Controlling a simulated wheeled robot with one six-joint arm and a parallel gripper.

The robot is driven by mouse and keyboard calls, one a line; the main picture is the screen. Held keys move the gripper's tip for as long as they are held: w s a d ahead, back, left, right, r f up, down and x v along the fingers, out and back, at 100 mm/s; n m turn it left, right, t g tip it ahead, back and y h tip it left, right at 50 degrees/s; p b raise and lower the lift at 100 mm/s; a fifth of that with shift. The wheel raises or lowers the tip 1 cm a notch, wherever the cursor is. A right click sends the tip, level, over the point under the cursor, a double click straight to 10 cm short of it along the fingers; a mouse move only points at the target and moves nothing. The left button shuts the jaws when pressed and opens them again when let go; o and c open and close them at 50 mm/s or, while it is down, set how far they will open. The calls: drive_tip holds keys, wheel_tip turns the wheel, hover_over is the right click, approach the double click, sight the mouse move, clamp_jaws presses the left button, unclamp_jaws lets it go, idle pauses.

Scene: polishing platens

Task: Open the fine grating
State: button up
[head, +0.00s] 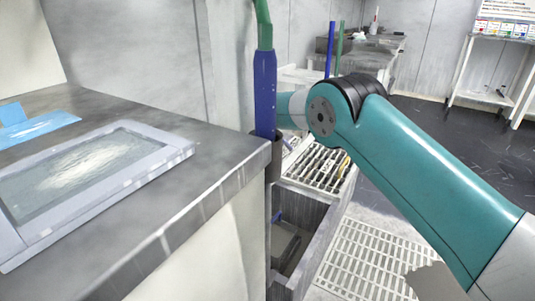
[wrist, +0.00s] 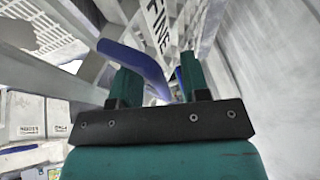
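The word FINE shows on a pale grey grating (wrist: 188,22) at the top of the wrist view. My gripper (wrist: 158,78) has two green fingers set apart, with a gap between them. A curved blue bar (wrist: 135,58), which looks like a handle, crosses the left finger and ends in the gap. A smaller blue piece shows beside the right finger. I cannot tell whether either finger touches the blue bar. In the head view, a slatted grating (head: 322,168) lies below my teal arm; its label is not readable there. My arm and the blue post hide my gripper there.
A blue post (head: 265,95) with a green upper part stands at the grey counter's corner (head: 215,165). A framed platen (head: 90,170) lies on the counter. An open grey trough (head: 300,215) is below. A white floor grating (head: 370,262) lies to its right.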

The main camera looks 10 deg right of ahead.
drive_tip(key=shift+d+r, duration=0.1)
drive_tip(key=shift+d, duration=0.1)
drive_tip(key=shift+s+r, duration=0.15)
drive_tip(key=shift+r, duration=0.2)
drive_tip(key=p+v, duration=0.2)
drive_tip(key=v, duration=0.4)
drive_tip(key=shift+s+a+r, duration=0.2)
drive_tip(key=shift+r, duration=0.05)
